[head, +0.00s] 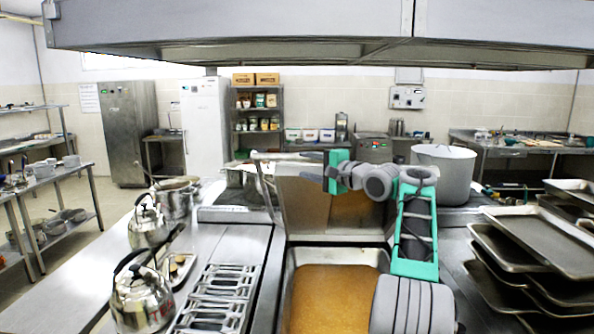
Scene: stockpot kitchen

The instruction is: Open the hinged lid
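The hinged lid (318,208) stands raised, close to upright, at the back of a rectangular pan (291,262). Its metal inner face reflects the orange-brown contents (335,296) of the pan. A pale bar-like handle (263,156) shows at the lid's upper left. My gripper (311,167) is at the lid's upper edge, pointing left, in front of the upper part of the lid. Its dark fingers look spread apart with nothing between them. I cannot tell whether a finger touches the lid. My arm hides the lid's right side and part of the pan's right edge.
Kettles (141,296) and a slotted metal rack (216,298) are on the left counter. A large pot (444,176) stands behind my arm at right. Stacked trays (540,240) fill the right side. A metal hood (300,25) hangs overhead.

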